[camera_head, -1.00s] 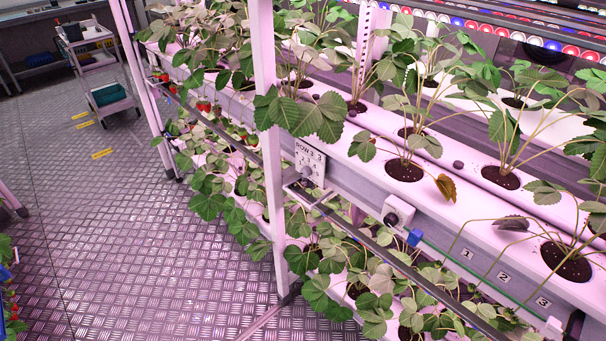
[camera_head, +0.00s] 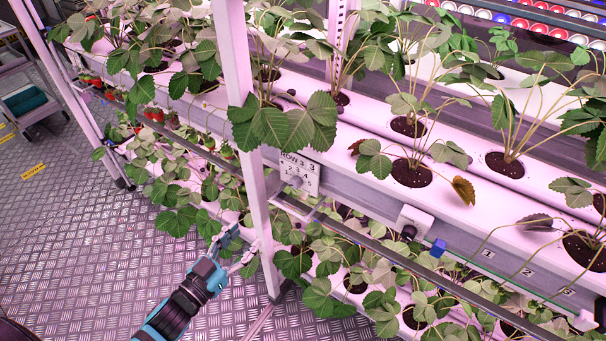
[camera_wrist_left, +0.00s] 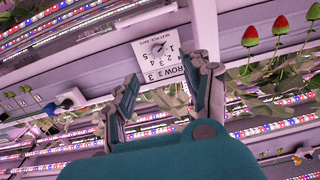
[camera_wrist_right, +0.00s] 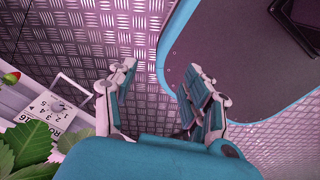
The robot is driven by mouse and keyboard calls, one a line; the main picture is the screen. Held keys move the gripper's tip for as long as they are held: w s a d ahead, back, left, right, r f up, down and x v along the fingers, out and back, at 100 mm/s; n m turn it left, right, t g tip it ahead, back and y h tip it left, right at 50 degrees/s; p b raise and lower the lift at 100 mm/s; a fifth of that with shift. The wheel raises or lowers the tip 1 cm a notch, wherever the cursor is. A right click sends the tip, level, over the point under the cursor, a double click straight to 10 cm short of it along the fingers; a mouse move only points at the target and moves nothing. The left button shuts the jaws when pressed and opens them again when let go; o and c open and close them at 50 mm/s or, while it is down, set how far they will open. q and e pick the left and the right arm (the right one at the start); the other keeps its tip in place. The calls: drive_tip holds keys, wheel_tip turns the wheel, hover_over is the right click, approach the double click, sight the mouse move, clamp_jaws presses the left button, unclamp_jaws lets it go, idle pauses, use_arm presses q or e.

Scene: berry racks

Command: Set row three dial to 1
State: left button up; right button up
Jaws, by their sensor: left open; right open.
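The row three plate (camera_head: 299,174) is a white square on the front of the planter channel, right of the white post. It also shows in the left wrist view (camera_wrist_left: 147,66), with printed numbers and a round dial knob (camera_wrist_left: 158,47). I cannot tell which number the knob points at. My left gripper (camera_head: 240,246) is open and empty, below and left of the plate, near the post.
The white post (camera_head: 253,160) stands just left of the plate. A dark rail (camera_head: 385,250) runs along the rack front below it. Strawberry leaves (camera_head: 290,125) hang above the plate. A white box (camera_head: 414,220) and blue part (camera_head: 438,247) sit to the right.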

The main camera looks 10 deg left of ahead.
use_arm(q)
drive_tip(key=r, duration=0.1)
drive_tip(key=p, duration=0.1)
approach(293, 185)
drive_tip(key=p+x, duration=0.1)
drive_tip(key=x, duration=0.7)
drive_tip(key=shift+w+d, duration=0.15)
drive_tip(key=shift+w, duration=0.2)
use_arm(e)
drive_tip(key=shift+s+d+r, duration=0.1)
drive_tip(key=shift+d+r, duration=0.1)
drive_tip(key=shift+r, duration=0.4)
drive_tip(key=shift+s+d+r, duration=0.1)
drive_tip(key=shift+d+r, duration=0.05)
drive_tip(key=shift+r, duration=0.4)
drive_tip(key=shift+d, duration=0.1)
use_arm(q)
drive_tip(key=shift+c, duration=1)
clamp_jaws()
use_arm(e)
drive_tip(key=shift+d, duration=0.15)
